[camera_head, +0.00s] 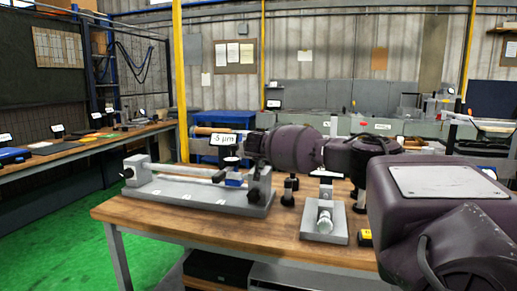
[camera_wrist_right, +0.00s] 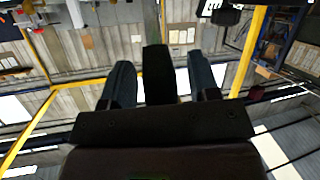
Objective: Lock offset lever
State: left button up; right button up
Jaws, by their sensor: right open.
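A grey bench fixture (camera_head: 185,192) with a long low base, end blocks and a thin bar stands on the wooden table. A small dial gauge with a blue part (camera_head: 233,180) is on its right half. A sign reading 5 µm (camera_head: 222,138) stands behind it. I cannot make out which part is the offset lever. My right arm reaches in from the right, and its gripper (camera_head: 247,143) is above and behind the fixture's right end. In the wrist view the right gripper's fingers (camera_wrist_right: 160,80) are apart, with a dark block between them that I cannot identify. My left gripper is not in view.
The wooden table (camera_head: 130,212) has free room at its front left. A grey block with a round knob (camera_head: 325,220) and small black posts (camera_head: 288,190) stand right of the fixture. A side bench (camera_head: 90,143) is at left, a blue cabinet (camera_head: 222,118) behind.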

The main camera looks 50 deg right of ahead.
jog(key=shift+s+a+r, duration=0.2)
jog(key=shift+a+r, duration=0.05)
jog(key=shift+r, duration=0.05)
pick_arm(q)
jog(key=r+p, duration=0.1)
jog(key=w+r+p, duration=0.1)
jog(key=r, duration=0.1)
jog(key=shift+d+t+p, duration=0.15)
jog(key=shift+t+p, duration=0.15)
jog(key=shift+p, duration=0.1)
pick_arm(e)
jog(key=v, duration=1)
jog(key=shift+f, duration=0.2)
